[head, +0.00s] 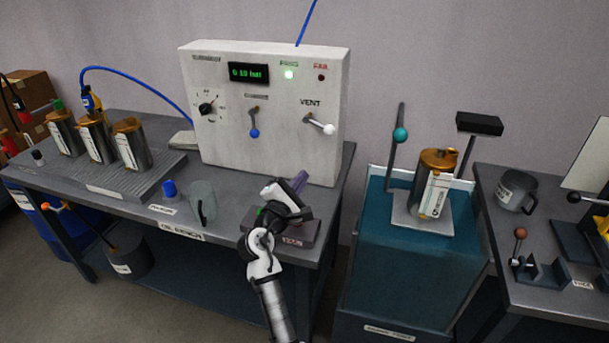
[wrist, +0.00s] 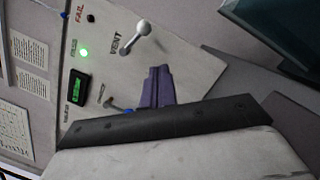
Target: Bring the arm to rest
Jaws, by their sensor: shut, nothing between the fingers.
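My gripper (head: 300,180) is at the right front of the white test panel, above the right end of the grey bench. Its purple fingers are shut with nothing between them, and they also show in the wrist view (wrist: 157,80), pointing toward the panel's lower part. My white arm reaches up from the bottom middle of the head view and is bent at the elbow over the bench's front edge. Part of the dark plate under the gripper is hidden by the arm.
The white panel (head: 230,130) has a lit green lamp (head: 289,75) and a VENT lever (head: 320,124). Several metal canisters stand far left. A teal tank (head: 400,275) bears another canister (head: 433,185).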

